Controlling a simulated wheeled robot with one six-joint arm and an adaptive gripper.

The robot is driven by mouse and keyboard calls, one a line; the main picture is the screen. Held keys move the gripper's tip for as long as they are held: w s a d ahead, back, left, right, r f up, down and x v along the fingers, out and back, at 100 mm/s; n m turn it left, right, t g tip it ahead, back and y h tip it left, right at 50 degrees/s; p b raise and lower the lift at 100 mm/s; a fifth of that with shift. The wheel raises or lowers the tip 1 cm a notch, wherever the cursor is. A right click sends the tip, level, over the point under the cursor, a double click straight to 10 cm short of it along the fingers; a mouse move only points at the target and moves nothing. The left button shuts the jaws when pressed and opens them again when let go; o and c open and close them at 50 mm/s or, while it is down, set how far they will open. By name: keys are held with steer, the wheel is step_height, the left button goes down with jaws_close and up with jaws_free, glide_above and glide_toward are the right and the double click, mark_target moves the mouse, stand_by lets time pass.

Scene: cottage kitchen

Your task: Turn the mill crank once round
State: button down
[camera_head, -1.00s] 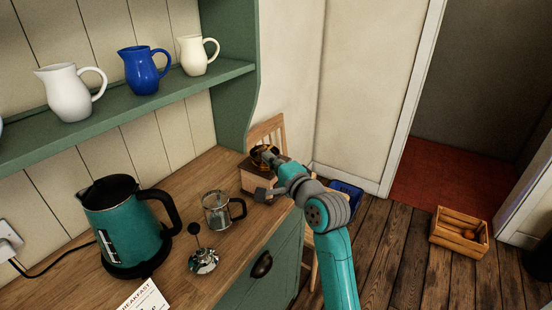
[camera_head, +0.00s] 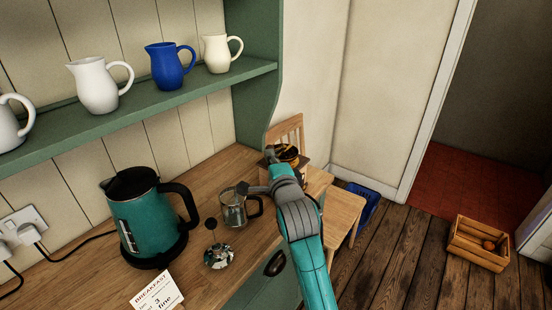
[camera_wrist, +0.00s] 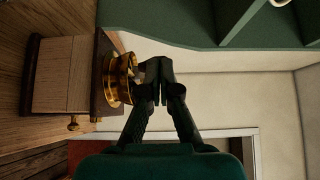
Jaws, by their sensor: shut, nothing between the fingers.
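The mill is a wooden box with a brass top at the back right end of the counter. In the head view its brass top (camera_head: 288,152) shows behind my wrist, and my arm hides much of the box. In the wrist view the mill box (camera_wrist: 62,75) lies sideways at the left, with a small drawer knob and a brass collar (camera_wrist: 121,80). My gripper (camera_wrist: 157,75) is shut, its fingertips together just right of the brass collar and overlapping its edge in the picture. I cannot tell whether they touch. I cannot make out the crank clearly.
A glass press (camera_head: 234,208), a plunger lid (camera_head: 219,255), a teal kettle (camera_head: 146,220) and a breakfast card (camera_head: 157,292) occupy the counter. Jugs stand on the green shelf (camera_head: 140,115) above. A chair (camera_head: 345,212) and a blue crate (camera_head: 364,203) stand beyond the counter's end.

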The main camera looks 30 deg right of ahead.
steer(key=w+a+m+g+h, duration=0.1)
steer(key=w+h, duration=0.4)
steer(key=w, duration=0.5)
steer(key=shift+a+m+g, duration=0.15)
steer(key=shift+m+g, duration=0.75)
steer(key=shift+m, duration=0.5)
stand_by(1.4)
